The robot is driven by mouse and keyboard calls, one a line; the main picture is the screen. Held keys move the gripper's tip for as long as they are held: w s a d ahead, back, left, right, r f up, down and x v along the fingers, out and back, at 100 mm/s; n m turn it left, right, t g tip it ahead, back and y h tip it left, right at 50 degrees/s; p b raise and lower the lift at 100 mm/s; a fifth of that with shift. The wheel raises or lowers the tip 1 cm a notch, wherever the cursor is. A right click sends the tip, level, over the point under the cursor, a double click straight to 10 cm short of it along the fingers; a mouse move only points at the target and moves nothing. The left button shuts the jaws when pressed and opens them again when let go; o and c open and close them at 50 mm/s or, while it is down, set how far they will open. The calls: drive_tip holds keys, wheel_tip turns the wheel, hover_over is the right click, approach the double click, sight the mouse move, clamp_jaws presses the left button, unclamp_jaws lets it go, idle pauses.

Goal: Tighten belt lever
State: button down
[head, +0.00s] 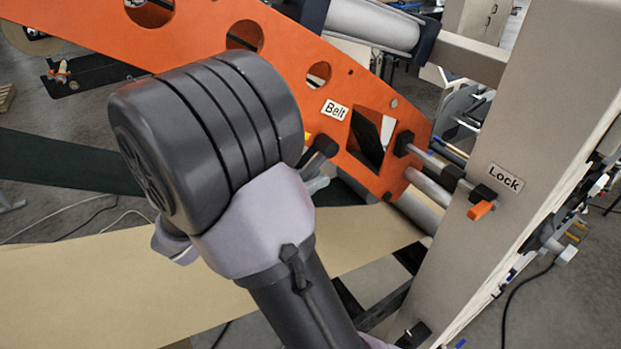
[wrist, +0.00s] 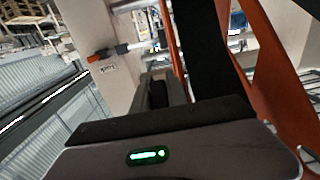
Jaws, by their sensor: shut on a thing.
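The Belt label (head: 335,110) is on the orange side plate (head: 285,60) in the head view. A dark knob-like part (head: 322,148), which looks like the belt lever, shows just below the label, at the right edge of my arm. My arm's thick dark joint hides most of this spot and my gripper in the head view. In the wrist view my gripper (wrist: 157,92) points away from the camera, its dark fingers close together near the orange plate. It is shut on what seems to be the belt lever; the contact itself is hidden.
The lock lever (head: 481,210) with its orange tip sits by the Lock label (head: 505,178) on the beige post (head: 535,130). A brown paper web (head: 110,290) runs below my arm. Rollers (head: 372,24) and bars span between plate and post, leaving little room.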

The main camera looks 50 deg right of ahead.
sight(305, 172)
drive_tip(key=shift+a, duration=0.15)
idle(0.5)
drive_tip(key=y+b, duration=0.1)
drive_tip(key=a+r+y+b, duration=0.1)
drive_tip(key=y, duration=0.1)
drive_tip(key=shift+w+r+t, duration=0.1)
drive_tip(key=shift+w+t, duration=0.05)
drive_tip(key=shift+t, duration=0.15)
drive_tip(key=shift+w+a+r+t+y+b, duration=0.1)
drive_tip(key=shift+a+r+t+y+b, duration=0.2)
drive_tip(key=shift+r+y, duration=0.5)
drive_tip(key=shift+w+a+r+t+y+b, duration=0.1)
drive_tip(key=shift+a+r+t+y+b, duration=0.2)
drive_tip(key=shift+y, duration=0.9)
drive_tip(key=shift+r, duration=0.15)
drive_tip(key=c, duration=1.3)
unclamp_jaws()
drive_tip(key=shift+p+v, duration=1.65)
drive_tip(key=shift+v, duration=7.05)
